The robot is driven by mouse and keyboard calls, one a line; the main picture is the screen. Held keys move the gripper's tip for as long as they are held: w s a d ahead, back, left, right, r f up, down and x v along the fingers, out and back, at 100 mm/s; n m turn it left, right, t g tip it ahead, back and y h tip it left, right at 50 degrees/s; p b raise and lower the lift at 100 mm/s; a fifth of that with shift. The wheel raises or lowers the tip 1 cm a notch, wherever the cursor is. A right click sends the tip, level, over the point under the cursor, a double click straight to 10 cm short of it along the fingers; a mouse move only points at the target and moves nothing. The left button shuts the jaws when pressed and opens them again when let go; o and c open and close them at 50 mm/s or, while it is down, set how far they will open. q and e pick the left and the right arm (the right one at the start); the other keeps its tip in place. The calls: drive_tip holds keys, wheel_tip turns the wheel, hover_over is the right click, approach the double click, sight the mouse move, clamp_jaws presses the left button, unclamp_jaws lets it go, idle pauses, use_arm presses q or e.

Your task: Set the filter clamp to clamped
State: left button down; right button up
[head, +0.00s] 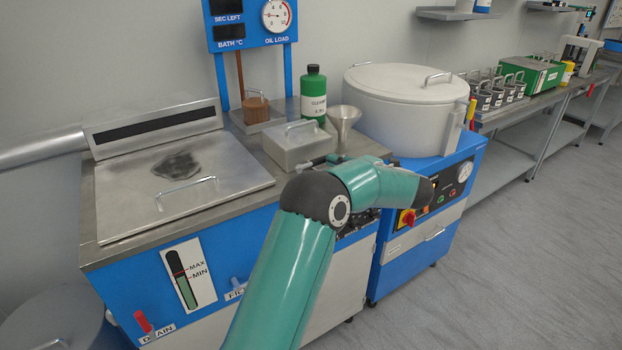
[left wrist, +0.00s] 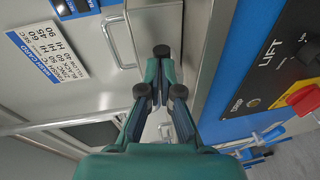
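A small light-blue handle (head: 237,283) sticks out of the blue front panel, just above a white label starting "FIL" (head: 234,294). My arm hides the rest of the label and what lies right of it. I cannot tell for sure that this handle is the filter clamp, or how it is set. My left gripper (left wrist: 160,84) shows in the left wrist view with its fingertips apart and nothing between them. It is near the metal front with the wash card, apart from the light-blue handle. In the head view the gripper itself is not clear. My right gripper is not in view.
A red and yellow knob (head: 407,218) is near my forearm; it also shows by the LIFT panel (left wrist: 300,98). A red drain lever (head: 143,321) is at lower left. A lidded tank (head: 180,192) and a white round drum (head: 405,115) stand behind. Floor at right is clear.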

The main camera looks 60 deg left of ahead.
use_arm(q)
drive_tip(key=w+d+r, duration=0.2)
drive_tip(key=w+d, duration=0.5)
drive_tip(key=d, duration=0.3)
drive_tip(key=shift+w+d, duration=0.15)
drive_tip(key=shift+d, duration=0.2)
